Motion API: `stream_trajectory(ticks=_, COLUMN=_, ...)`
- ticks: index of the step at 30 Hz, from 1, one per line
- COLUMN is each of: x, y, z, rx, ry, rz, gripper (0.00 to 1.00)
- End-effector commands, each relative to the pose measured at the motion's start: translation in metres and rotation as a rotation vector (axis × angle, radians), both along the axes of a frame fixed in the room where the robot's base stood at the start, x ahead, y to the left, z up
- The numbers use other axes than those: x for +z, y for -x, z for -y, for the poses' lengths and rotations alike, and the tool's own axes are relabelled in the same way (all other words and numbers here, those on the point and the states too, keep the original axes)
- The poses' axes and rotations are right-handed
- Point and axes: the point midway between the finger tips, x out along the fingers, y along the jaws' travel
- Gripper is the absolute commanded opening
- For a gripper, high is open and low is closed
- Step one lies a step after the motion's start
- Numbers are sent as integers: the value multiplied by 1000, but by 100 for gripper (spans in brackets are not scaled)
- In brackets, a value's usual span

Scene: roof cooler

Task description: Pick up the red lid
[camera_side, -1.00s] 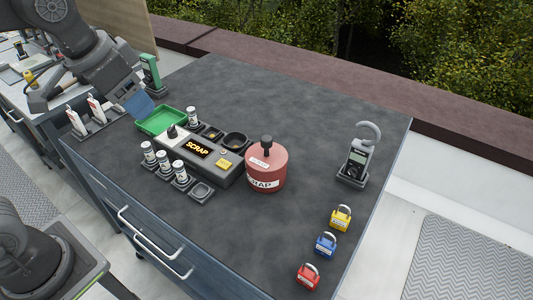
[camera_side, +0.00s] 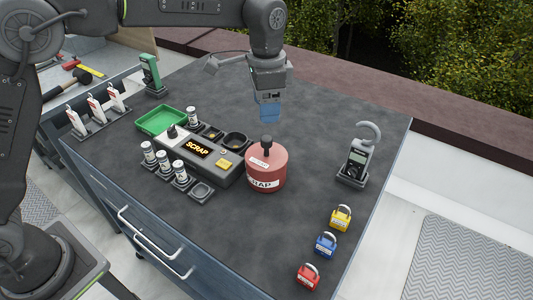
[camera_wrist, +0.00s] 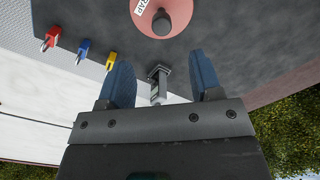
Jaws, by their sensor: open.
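The red lid (camera_side: 267,155) sits on the round red pot (camera_side: 266,178), which has a scrap label and stands on the dark worktop. The lid has a black knob on top. In the wrist view the red lid (camera_wrist: 147,8) is cut off by the top edge, with its dark knob below its middle. My gripper (camera_side: 270,113) is in the air above the lid and slightly behind it, not touching it. In the wrist view its two blue fingers (camera_wrist: 160,80) stand apart with nothing held between them.
A grey SCRAP console (camera_side: 200,155) with several small vials stands left of the pot, and a green tray (camera_side: 161,121) lies behind it. A meter with a hook (camera_side: 356,165) stands to the right. Yellow (camera_side: 341,217), blue (camera_side: 325,244) and red (camera_side: 308,276) padlocks lie at the front right.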

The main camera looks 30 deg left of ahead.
Motion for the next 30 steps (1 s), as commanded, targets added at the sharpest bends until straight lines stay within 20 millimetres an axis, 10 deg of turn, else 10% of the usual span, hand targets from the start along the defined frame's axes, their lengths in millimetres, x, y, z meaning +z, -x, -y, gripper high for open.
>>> stream_trajectory(ticks=9, x=-58, y=1, z=-1, rx=2, ry=-1, rz=-3, gripper=59)
stream_trajectory(ticks=30, x=-120, y=-2, z=-1, rx=2, ry=2, rz=2, gripper=59)
